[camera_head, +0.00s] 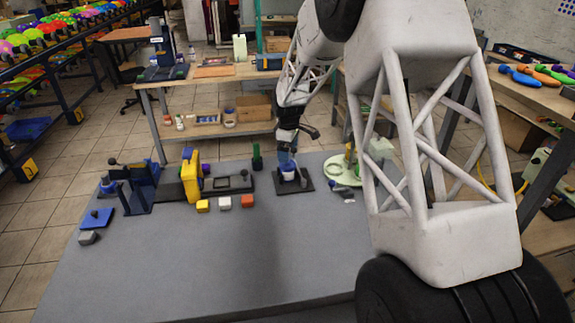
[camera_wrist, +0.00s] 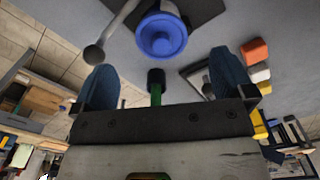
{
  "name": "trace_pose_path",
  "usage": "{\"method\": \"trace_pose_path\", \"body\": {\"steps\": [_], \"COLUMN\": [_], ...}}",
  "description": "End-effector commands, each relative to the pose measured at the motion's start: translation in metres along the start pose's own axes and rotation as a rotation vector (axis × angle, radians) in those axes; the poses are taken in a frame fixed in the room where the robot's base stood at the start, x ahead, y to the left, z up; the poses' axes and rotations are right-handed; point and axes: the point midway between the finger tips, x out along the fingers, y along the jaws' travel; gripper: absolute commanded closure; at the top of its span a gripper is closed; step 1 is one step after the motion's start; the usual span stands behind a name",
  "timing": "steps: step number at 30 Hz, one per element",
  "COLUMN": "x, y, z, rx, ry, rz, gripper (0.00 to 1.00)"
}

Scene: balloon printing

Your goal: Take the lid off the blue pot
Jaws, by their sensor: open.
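The pot (camera_head: 288,174) looks pale with blue at its top and stands on a dark square plate (camera_head: 304,186) in the head view. In the wrist view its round blue lid (camera_wrist: 160,36) shows from above, with a small raised centre; the pot body is mostly hidden below it. My gripper (camera_head: 287,156) is directly above the pot in the head view, and its tips are hard to make out there. In the wrist view my gripper (camera_wrist: 168,76) has its two blue fingers wide apart with nothing held between them. The lid lies beyond the fingertips, apart from both.
A green, dark-capped post (camera_head: 257,157) stands left of the pot. A grey rod with a ball end (camera_wrist: 95,52) shows beside the lid. Yellow (camera_head: 203,205), white (camera_head: 225,203) and orange (camera_head: 247,201) blocks sit left. The grey table's front (camera_head: 210,275) is clear.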

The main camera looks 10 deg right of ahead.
Motion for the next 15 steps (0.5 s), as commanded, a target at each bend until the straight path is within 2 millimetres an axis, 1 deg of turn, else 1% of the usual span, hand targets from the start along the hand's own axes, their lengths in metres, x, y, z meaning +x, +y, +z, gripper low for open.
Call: {"method": "trace_pose_path", "body": {"steps": [9, 15], "x": [0.035, 0.047], "y": [-0.001, -0.001], "z": [0.002, 0.001], "rx": [0.0, 0.0], "ry": [-0.001, 0.0], "rz": [-0.003, 0.0], "gripper": [0.0, 0.0]}}
